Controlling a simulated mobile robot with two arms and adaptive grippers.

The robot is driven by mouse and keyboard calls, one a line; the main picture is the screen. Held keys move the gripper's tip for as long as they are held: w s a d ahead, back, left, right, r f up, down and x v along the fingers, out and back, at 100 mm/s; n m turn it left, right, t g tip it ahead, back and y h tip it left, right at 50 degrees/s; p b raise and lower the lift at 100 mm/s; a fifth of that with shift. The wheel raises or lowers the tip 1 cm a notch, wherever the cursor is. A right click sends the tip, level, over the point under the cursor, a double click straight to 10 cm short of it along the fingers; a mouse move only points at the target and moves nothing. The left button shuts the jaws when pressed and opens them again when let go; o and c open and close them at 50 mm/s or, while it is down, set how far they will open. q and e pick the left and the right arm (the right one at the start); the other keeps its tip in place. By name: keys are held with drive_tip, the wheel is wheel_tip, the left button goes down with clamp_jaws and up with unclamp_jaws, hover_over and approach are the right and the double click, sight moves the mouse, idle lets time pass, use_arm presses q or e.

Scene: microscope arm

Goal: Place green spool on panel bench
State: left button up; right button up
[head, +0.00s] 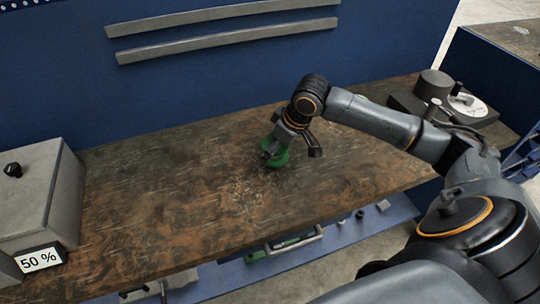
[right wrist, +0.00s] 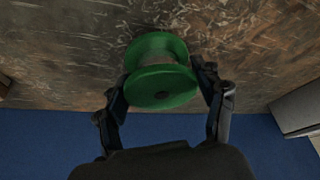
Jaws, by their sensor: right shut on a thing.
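The green spool (head: 276,157) is at the middle of the brown, worn bench top (head: 190,170) in the head view. In the right wrist view the spool (right wrist: 161,86) shows two green flanges and a pale core. My right gripper (head: 272,148) is shut on the spool, with one finger on each side of it (right wrist: 160,88). The spool is at or just above the bench surface; I cannot tell whether it touches. The gripper hides part of the spool in the head view. My left gripper is not in view.
A grey box (head: 40,195) with a black knob and a "50 %" label stands at the left. A dark device with a pale disc (head: 467,105) stands at the right end. A blue panel (head: 220,70) rises behind. Bench space left of the spool is clear.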

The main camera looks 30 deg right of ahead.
sight(285, 149)
drive_tip(key=shift+w+a+f, duration=0.3)
drive_tip(key=shift+w+f, duration=0.35)
drive_tip(key=shift+f, duration=0.2)
drive_tip(key=shift+w+f+p, duration=0.2)
drive_tip(key=shift+f+p, duration=0.2)
drive_tip(key=shift+f, duration=1.4)
drive_tip(key=o, duration=1.2)
drive_tip(key=shift+f, duration=0.15)
drive_tip(key=shift+c, duration=0.2)
drive_tip(key=v, duration=1.2)
drive_tip(key=shift+r, duration=0.2)
